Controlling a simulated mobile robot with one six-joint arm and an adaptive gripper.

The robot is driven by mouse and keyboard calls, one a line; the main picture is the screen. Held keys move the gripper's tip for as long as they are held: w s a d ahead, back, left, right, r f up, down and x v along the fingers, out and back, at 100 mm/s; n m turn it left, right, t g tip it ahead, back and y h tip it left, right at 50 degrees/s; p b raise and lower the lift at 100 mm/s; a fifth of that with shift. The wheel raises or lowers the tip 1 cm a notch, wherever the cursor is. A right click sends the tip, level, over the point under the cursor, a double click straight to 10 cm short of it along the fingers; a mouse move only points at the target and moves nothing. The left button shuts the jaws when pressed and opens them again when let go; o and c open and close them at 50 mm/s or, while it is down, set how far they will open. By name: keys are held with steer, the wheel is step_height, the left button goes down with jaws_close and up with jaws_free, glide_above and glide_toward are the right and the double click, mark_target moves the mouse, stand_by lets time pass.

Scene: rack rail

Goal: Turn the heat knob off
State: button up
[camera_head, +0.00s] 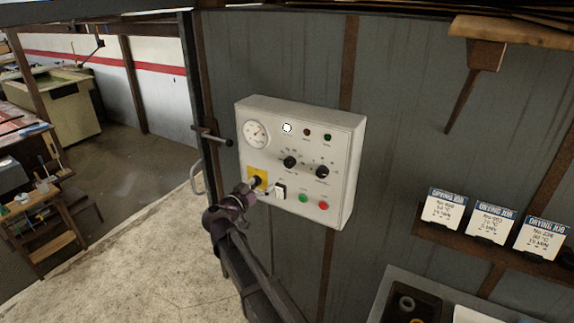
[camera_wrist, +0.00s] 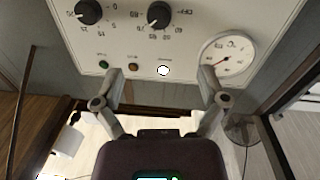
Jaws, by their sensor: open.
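A pale control panel (camera_head: 272,215) is mounted on the grey wall. It carries two black knobs side by side. The left knob (camera_head: 290,162), upside down in the wrist view (camera_wrist: 160,14), has a scale with OFF and numbers such as 60 and 80, so it looks like the heat knob. The right knob (camera_head: 322,172) has a scale of small numbers. My gripper (camera_head: 264,189) is at the panel's lower left, over the yellow plate's area. In the wrist view its fingers (camera_wrist: 162,76) are spread and empty, apart from both knobs.
The panel also has a round gauge (camera_head: 255,133), a lit white lamp (camera_head: 287,128), a yellow plate (camera_head: 252,172), a white switch (camera_head: 279,191), a green button (camera_head: 303,198) and a red button (camera_head: 323,205). A card shelf (camera_head: 455,240) is at right.

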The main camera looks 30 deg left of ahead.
mark_target(288, 164)
steer(key=shift+w, duration=0.15)
steer(key=w, duration=0.4)
steer(key=w+d, duration=0.1)
steer(key=w, duration=0.4)
steer(key=w+d, duration=0.1)
steer(key=w, duration=0.3)
steer(key=shift+w+d, duration=0.1)
steer(key=shift+w, duration=0.1)
steer(key=c, duration=1.2)
